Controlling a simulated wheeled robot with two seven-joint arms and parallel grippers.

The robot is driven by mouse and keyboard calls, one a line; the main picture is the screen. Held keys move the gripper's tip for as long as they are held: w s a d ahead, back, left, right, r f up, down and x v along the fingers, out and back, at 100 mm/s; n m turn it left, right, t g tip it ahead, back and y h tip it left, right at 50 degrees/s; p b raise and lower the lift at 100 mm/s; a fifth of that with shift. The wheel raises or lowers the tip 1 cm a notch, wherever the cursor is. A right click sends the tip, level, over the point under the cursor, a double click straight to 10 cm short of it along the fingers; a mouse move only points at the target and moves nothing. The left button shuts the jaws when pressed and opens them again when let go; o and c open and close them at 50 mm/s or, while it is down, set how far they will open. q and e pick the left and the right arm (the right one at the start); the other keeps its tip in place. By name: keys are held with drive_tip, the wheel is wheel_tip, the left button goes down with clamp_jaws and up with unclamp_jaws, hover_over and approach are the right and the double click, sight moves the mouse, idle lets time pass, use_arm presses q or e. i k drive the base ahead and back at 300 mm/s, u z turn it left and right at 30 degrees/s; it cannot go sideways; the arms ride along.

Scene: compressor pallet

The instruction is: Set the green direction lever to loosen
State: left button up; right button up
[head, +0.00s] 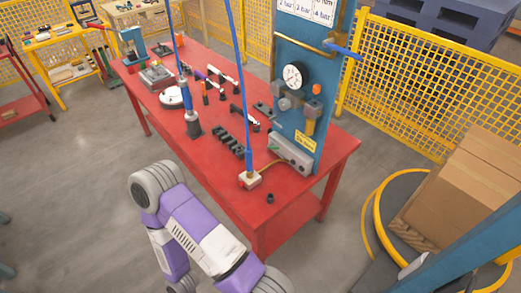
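I cannot make out a green direction lever in the head view. A dark tool (192,124) with a blue upper part hangs on a blue hose over the middle of the red table (280,216). Neither of my grippers is in view. A purple and grey arm of mine shows at the bottom, in front of the table, with its end out of sight.
A blue panel (312,75) with a gauge (293,75) stands at the table's right side. Black holders (229,142) and several small tools lie on the table. Cardboard boxes (445,205) stand at right. Yellow mesh fencing (398,90) runs behind. Grey floor left of the table is clear.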

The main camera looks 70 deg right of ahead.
sight(271, 145)
drive_tip(key=i, duration=0.9)
drive_tip(key=z, duration=2.2)
